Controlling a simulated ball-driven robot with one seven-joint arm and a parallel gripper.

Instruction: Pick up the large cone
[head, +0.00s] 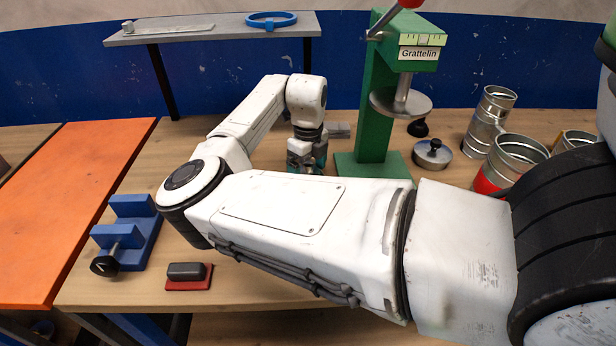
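My gripper (306,156) points down over the wooden bench (230,277), left of the green press. My own white forearm hides its lower part, so I cannot tell whether its teal-grey fingers are open or hold anything. I cannot clearly pick out a large cone. Shiny metal duct pieces stand at the right, a rear one (487,128) and a nearer one with a red band (513,160). Whether either tapers is unclear.
The green press (371,105) stands right of my gripper. A round metal weight (432,155) sits beside it. A blue clamp (133,232) and a grey block on a red base (188,274) lie at front left. A raised shelf (215,33) holds a blue ring (271,20).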

